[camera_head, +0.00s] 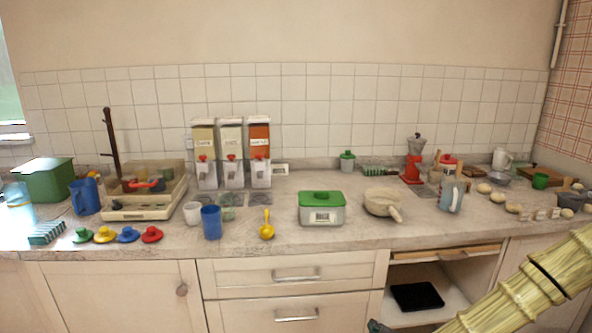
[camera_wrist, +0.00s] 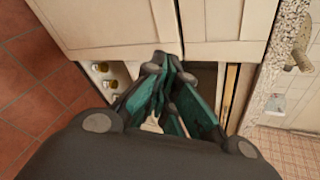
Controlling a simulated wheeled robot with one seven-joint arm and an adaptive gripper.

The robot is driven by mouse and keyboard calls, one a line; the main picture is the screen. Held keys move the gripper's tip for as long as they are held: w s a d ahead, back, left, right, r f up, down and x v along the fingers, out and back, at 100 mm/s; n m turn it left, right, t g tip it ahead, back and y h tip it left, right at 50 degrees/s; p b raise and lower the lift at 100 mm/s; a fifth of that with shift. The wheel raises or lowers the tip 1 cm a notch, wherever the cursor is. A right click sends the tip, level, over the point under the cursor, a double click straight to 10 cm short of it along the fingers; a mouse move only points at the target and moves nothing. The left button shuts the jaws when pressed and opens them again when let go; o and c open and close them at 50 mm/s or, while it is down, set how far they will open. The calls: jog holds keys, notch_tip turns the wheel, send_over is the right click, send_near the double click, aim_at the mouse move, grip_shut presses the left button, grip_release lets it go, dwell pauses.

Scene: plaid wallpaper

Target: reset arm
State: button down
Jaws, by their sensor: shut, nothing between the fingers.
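My gripper (camera_wrist: 167,64) shows in the wrist view with its dark grey and teal fingers together and nothing between them. In the head view only a dark teal bit of my gripper (camera_head: 377,326) shows at the bottom edge, in front of the lower cabinets and left of the open compartment. My yellowish, ribbed arm (camera_head: 520,290) reaches in from the lower right of the head view. The gripper is below the countertop and apart from the objects on it.
The countertop (camera_head: 350,235) holds dispensers (camera_head: 232,150), a green-lidded box (camera_head: 322,208), a blue cup (camera_head: 211,222) and a yellow scoop (camera_head: 267,228). Below, an open compartment (camera_head: 440,272) holds a black flat item (camera_head: 416,297). Closed drawers (camera_head: 290,272) are left of it. Red floor tiles (camera_wrist: 40,60) show in the wrist view.

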jog(key=s+a+f+n+g+y+p, duration=0.1)
jog(key=s+a+f+n+g, duration=0.2)
jog(key=s+f+n, duration=0.5)
jog(key=s+a+f+n+g+y+p, duration=0.25)
jog(key=s+f+n, duration=0.3)
jog(key=s, duration=0.55)
jog(key=s+d+f+n+g, duration=0.1)
jog(key=s+d+n+g, duration=0.1)
jog(key=s, duration=0.4)
jog(key=s+d+f+n+g+h+p, duration=0.1)
jog(key=s+n+g, duration=0.1)
jog(key=s+n, duration=0.2)
jog(key=s+d+f+n+g+h, duration=0.1)
jog(key=s+d+n+g, duration=0.1)
jog(key=s, duration=0.7)
jog(key=shift+s+d+f+n+g+p, duration=0.15)
jog(key=shift+d+f+n+g+p, duration=0.3)
jog(key=shift+n, duration=0.5)
jog(key=shift+a+r+h, duration=0.15)
jog(key=shift+h, duration=0.1)
